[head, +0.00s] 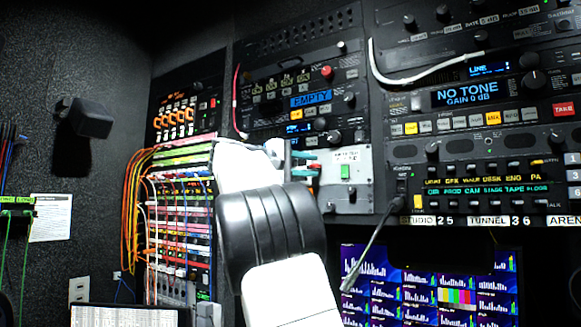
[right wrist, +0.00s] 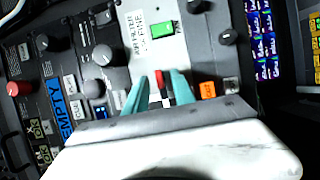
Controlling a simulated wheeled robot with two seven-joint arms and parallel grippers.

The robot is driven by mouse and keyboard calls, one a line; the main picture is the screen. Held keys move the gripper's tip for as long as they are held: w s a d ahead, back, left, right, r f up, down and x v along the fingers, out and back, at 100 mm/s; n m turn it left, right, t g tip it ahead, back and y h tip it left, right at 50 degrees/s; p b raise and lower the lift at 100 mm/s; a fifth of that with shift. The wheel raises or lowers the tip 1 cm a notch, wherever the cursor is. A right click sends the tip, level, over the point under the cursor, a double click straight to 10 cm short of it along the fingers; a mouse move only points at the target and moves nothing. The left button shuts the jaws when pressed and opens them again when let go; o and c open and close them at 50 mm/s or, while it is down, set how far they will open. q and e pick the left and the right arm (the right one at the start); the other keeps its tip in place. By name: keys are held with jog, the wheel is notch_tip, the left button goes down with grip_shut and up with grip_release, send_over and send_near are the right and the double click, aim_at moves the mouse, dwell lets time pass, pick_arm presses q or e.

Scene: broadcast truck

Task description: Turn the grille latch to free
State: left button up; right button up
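A small red lever (right wrist: 159,78) with a pale and dark base stands on a light grey panel (right wrist: 135,12). It may be the grille latch, but no readable label confirms this. The panel carries a green window (right wrist: 162,30) and a printed label. My right gripper (right wrist: 162,88) has its teal fingers apart, one on each side of the lever, with slight gaps showing. In the head view my right gripper (head: 308,164) reaches the left edge of the same grey panel (head: 363,188), and the red lever is partly hidden. My left gripper is not in view.
Racks of knobs and buttons surround the panel. A patch bay (head: 180,225) with orange cables stands at left. Monitors (head: 430,290) are below.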

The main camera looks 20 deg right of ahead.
grip_shut()
jog(key=shift+m, duration=0.3)
jog(key=m+y, duration=0.1)
jog(key=m, duration=0.1)
jog(key=shift+r+m, duration=0.1)
jog(key=shift+m, duration=0.2)
jog(key=m+y, duration=0.1)
jog(key=m, duration=0.1)
jog(key=shift+s+r+m+y, duration=0.1)
jog(key=shift+r+m+y, duration=0.05)
jog(key=shift+m+y, duration=0.25)
jog(key=m+y, duration=0.1)
jog(key=m, duration=0.1)
jog(key=m+t+y, duration=0.1)
jog(key=shift+s+d+r+m, duration=0.1)
jog(key=shift+d+m, duration=0.05)
jog(key=shift+m, duration=0.25)
jog(key=m+t+y, duration=0.2)
jog(key=m, duration=0.1)
jog(key=shift+s+d, duration=0.1)
jog(key=shift+s, duration=0.05)
jog(key=shift+m, duration=0.4)
jog(key=shift+o, duration=0.4)
grip_release()
